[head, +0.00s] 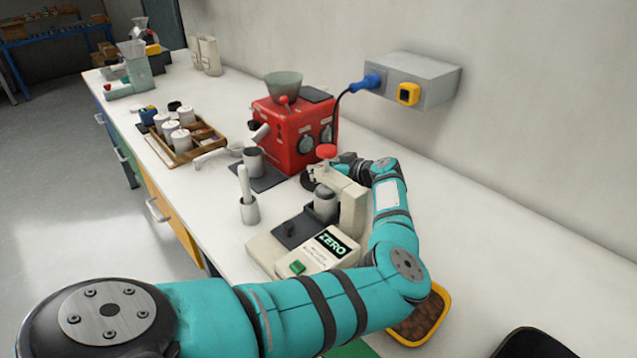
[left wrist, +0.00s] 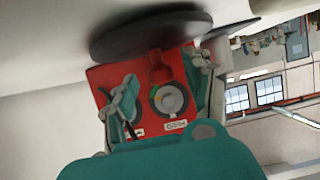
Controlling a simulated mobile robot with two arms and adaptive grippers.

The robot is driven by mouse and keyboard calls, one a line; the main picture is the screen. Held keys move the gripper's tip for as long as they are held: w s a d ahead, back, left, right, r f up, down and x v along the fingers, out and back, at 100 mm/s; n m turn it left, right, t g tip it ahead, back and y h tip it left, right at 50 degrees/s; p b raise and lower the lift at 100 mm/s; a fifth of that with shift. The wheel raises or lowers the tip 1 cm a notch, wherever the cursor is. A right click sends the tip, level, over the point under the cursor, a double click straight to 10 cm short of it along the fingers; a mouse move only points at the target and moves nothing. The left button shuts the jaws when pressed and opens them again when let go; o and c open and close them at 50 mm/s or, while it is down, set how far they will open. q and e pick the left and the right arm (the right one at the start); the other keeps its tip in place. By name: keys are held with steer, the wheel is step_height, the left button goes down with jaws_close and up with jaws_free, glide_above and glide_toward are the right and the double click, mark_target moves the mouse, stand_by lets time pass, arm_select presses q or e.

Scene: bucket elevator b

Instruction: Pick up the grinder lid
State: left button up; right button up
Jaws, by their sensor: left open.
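The grinder lid looks to be the dark round disc (left wrist: 150,32) with a red knob (left wrist: 160,68) across the top of the left wrist view. In the head view, a dark disc (head: 308,181) shows partly on the counter beside the red grinder (head: 288,130), behind the beige press. My left gripper (head: 345,160) is just right of the grinder, its fingers partly hidden. In the left wrist view the fingers (left wrist: 165,88) are apart, one on either side of the knob. I cannot tell whether they touch it. My right gripper is not in view.
The beige press with a ZERO display (head: 328,240) stands close beside my left forearm. A tray of canisters (head: 188,150) and a cup with a handle in it (head: 248,208) are left. A grey wall box (head: 420,75) is above.

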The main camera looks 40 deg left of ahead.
arm_select(q)
steer(key=shift+s+d+r, duration=0.1)
steer(key=shift+d+r, duration=0.15)
steer(key=shift+d, duration=0.05)
steer(key=shift+c, duration=1.3)
steer(key=shift+f, duration=0.1)
jaws_close()
